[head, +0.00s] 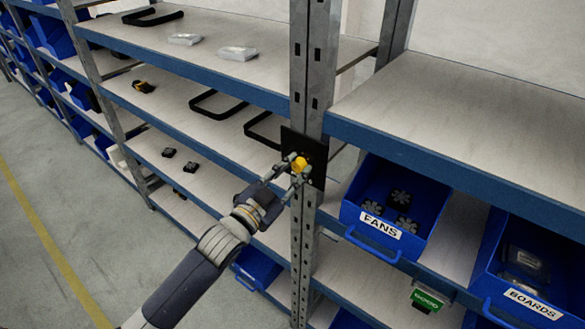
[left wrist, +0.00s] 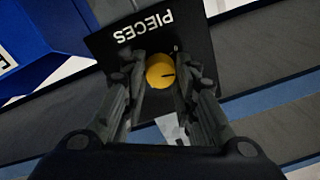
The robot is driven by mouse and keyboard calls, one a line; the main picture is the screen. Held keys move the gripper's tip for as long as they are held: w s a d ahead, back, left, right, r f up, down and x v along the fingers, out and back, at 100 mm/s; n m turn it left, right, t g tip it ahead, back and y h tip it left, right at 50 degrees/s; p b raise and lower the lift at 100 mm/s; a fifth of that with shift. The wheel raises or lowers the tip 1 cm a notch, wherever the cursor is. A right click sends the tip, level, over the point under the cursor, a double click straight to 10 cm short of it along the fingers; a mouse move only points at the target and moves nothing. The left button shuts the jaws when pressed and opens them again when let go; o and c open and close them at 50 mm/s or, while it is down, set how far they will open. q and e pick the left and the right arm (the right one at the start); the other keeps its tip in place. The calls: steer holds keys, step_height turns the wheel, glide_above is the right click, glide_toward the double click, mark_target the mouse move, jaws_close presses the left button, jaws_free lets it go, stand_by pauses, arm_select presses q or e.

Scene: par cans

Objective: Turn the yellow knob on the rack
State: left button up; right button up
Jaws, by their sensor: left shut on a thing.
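The yellow knob (head: 299,164) sits on a black plate (head: 317,150) fixed to the grey rack post. In the left wrist view the knob (left wrist: 160,71) is round with a dark pointer line, and the plate (left wrist: 118,50) reads PIECES, seen upside down. My left gripper (head: 294,164) is at the plate with a finger on each side of the knob, shut on it. The left wrist view shows the fingers (left wrist: 160,85) flanking the knob. Part of the knob's sides is hidden by the fingers. My right gripper is not in view.
A blue FANS bin (head: 348,213) and a BOARDS bin (head: 478,280) stand on the shelf right of the post (head: 305,230). Shelves (head: 180,110) left of the post hold black handles and small parts. Open floor (head: 60,200) lies at left.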

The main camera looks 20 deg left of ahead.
arm_select(q)
steer(key=shift+f+n, duration=0.1)
steer(key=shift+n, duration=0.3)
steer(key=o, duration=1)
steer(key=shift+o, duration=0.2)
steer(key=shift+s, duration=0.1)
steer(key=v, duration=1.2)
